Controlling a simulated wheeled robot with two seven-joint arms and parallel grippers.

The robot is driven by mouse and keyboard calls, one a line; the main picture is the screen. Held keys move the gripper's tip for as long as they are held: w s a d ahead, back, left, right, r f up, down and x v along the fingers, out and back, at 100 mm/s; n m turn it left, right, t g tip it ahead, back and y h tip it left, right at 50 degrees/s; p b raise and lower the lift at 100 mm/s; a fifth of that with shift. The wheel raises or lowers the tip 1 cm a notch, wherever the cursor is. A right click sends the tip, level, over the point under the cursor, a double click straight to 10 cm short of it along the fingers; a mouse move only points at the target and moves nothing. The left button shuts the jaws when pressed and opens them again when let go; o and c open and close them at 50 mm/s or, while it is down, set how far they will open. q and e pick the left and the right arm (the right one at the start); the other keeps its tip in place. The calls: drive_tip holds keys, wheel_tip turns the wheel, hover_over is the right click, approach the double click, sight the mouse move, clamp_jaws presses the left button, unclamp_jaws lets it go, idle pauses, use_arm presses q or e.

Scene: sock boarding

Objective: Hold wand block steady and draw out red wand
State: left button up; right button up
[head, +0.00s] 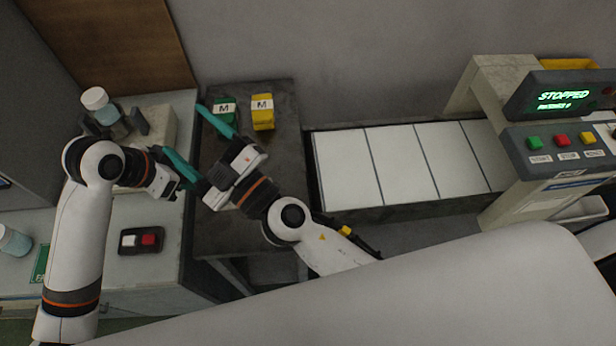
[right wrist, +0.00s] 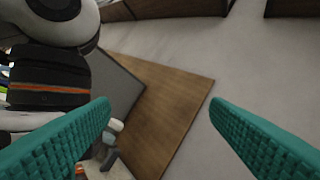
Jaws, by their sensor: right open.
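The wand block (head: 141,241) is a small dark block on the light counter at the left, with a white piece and a red piece side by side on top. The red piece, which I take for the red wand (head: 149,240), sits in its right half. My right gripper (head: 181,128) is open and empty, up and right of the block, its teal fingers spread wide; they also frame the right wrist view (right wrist: 160,100). My left gripper (head: 183,181) is above and right of the block, close to the right gripper. Its jaws are unclear.
A green box (head: 225,108) and a yellow box (head: 262,112), both marked M, stand on the dark table. A white-capped bottle (head: 95,99) is behind my left arm. A conveyor (head: 405,165) and a panel reading STOPPED (head: 562,97) are at the right.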

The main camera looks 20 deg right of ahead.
drive_tip(key=w+d+f+n+g+h, duration=0.1)
drive_tip(key=w+d+f+g, duration=0.1)
drive_tip(key=w+d+f, duration=0.45)
drive_tip(key=w+d+f+n+g, duration=0.1)
drive_tip(key=w+d+f+g, duration=0.25)
drive_tip(key=w+f, duration=0.5)
drive_tip(key=s+d+f+g, duration=0.3)
drive_tip(key=s, duration=0.1)
drive_tip(key=s+d+f+g, duration=0.3)
drive_tip(key=s+f, duration=0.1)
drive_tip(key=s+d+f+g+y, duration=0.1)
drive_tip(key=s+d+f+g, duration=0.2)
drive_tip(key=f+g, duration=0.1)
drive_tip(key=shift+s+f, duration=0.15)
drive_tip(key=shift+s, duration=0.25)
drive_tip(key=shift+s+a+f, duration=0.1)
drive_tip(key=x, duration=1.1)
drive_tip(key=shift+a, duration=0.35)
